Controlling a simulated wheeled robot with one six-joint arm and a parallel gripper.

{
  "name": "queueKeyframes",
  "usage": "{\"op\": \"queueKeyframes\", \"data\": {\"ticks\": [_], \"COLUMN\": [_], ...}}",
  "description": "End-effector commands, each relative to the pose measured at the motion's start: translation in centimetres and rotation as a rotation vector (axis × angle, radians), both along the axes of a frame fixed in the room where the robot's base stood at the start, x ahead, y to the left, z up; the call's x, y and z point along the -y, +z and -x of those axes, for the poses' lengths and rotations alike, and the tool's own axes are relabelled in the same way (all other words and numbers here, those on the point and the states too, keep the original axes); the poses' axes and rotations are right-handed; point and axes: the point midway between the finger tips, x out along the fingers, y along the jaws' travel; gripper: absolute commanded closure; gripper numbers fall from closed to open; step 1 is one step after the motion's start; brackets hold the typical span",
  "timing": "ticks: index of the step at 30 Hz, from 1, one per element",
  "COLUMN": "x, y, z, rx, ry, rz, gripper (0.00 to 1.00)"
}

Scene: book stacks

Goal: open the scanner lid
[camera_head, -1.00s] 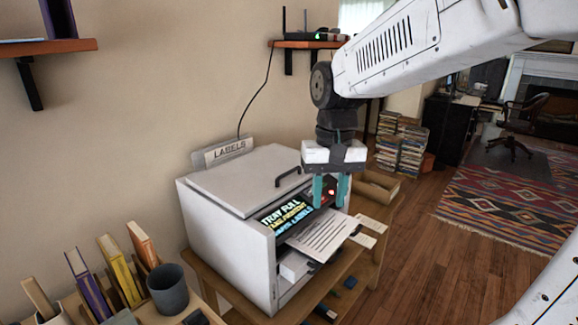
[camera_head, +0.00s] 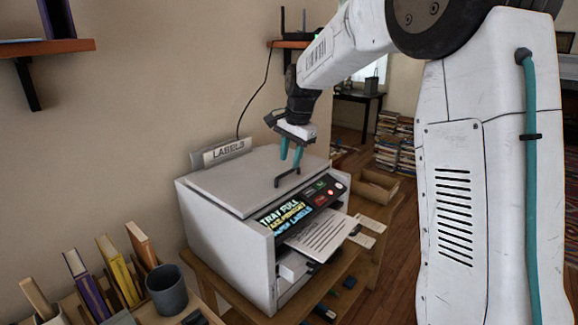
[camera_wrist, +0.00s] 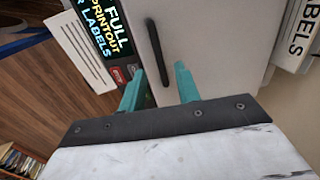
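The scanner (camera_head: 228,247) is a white box on a wooden stand, with its flat lid (camera_head: 240,180) lying shut on top. A dark bar handle (camera_head: 287,178) stands on the lid near its front edge. It also shows in the wrist view (camera_wrist: 153,48). My gripper (camera_head: 290,160) is above the lid at the handle, pointing down. In the wrist view its teal fingers (camera_wrist: 158,82) are apart, with the handle's near end between their lines. I cannot tell whether a finger touches the handle. The lit panel (camera_head: 286,216) reads "TRAY FULL".
A printed sheet (camera_head: 320,236) sticks out of the scanner's front. A LABELS box (camera_head: 228,150) stands behind the lid by the wall. A grey cup (camera_head: 167,289) and upright books (camera_head: 118,270) are at the lower left. A wall shelf (camera_head: 40,47) is at upper left.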

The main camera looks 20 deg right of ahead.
Motion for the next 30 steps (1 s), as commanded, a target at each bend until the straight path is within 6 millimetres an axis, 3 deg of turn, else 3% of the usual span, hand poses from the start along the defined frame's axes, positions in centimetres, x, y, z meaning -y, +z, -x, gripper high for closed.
{"op": "queueKeyframes", "data": {"ticks": [6, 17, 21, 30], "x": [-0.3, -0.3, -0.3, -0.7], "y": [-2.8, -3.4, -3.4, -3.1], "z": [-0.5, -0.6, -0.6, -0.7], "rx": [-0.002, 0.0, 0.0, -0.011], "ry": [0.002, 0.002, 0.002, 0.007], "rz": [0.0, 0.0, 0.0, 0.005], "gripper": [0.67, 0.67, 1.0, 1.0]}}
